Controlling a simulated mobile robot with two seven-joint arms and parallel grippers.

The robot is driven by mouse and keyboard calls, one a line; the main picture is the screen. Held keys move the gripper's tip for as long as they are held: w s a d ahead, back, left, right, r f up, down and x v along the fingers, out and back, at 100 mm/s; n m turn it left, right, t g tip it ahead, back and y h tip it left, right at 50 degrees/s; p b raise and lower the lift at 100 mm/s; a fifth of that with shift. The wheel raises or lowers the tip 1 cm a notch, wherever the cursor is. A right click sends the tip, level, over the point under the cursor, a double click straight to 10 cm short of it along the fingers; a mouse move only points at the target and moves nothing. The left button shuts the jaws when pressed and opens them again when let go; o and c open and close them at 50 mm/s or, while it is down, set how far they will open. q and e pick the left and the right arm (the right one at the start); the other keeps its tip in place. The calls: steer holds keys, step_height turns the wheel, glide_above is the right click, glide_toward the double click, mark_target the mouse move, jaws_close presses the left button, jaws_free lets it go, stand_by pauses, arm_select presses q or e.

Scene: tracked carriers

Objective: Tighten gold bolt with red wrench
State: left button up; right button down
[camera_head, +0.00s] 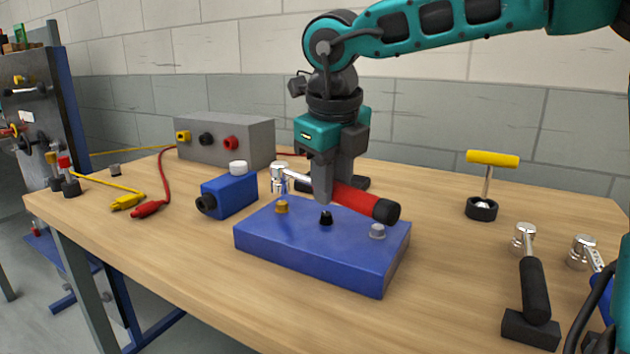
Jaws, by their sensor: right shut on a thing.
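The red wrench (360,201) has a red handle with a black end and a silver socket head (280,178). My right gripper (328,190) is shut on its handle and holds it over the blue block (310,250). The socket head is at the left, right above the gold bolt (281,207) in the picture; a small gap seems to show between them. The gold bolt stands upright at the block's left. A black bolt (326,218) is in the middle and a grey bolt (377,231) at the right. My left gripper is not in view.
A blue box (229,196) with a white cap stands left of the block, a grey box (227,143) behind it. Yellow and red clips with cables lie at the left. A yellow-handled tool (492,160) and two more wrenches stand at the right.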

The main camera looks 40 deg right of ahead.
steer(key=shift+w+d+r+n+t+y+p, duration=0.15)
steer(key=shift+w+d+n+y+p, duration=0.3)
steer(key=shift+d+n+p, duration=0.75)
steer(key=shift+w+d+f+n+t+y+p, duration=0.15)
steer(key=shift+w+d+n+p, duration=0.65)
steer(key=shift+d+n, duration=0.65)
steer(key=shift+w+d+r+n+t+y+p, duration=0.1)
steer(key=shift+w+d+n+y+p, duration=0.25)
steer(key=shift+d+n+p, duration=0.95)
arm_select(q)
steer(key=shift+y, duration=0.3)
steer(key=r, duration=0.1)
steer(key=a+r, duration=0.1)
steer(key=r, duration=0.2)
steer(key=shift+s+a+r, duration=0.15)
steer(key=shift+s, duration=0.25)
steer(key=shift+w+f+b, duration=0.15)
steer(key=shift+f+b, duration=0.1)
steer(key=shift+b, duration=0.2)
arm_select(e)
steer(key=shift+f, duration=0.3)
steer(key=shift+f, duration=0.1)
arm_select(q)
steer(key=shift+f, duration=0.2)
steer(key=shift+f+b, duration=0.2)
steer(key=shift+b, duration=0.1)
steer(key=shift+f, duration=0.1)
arm_select(e)
steer(key=shift+f, duration=0.1)
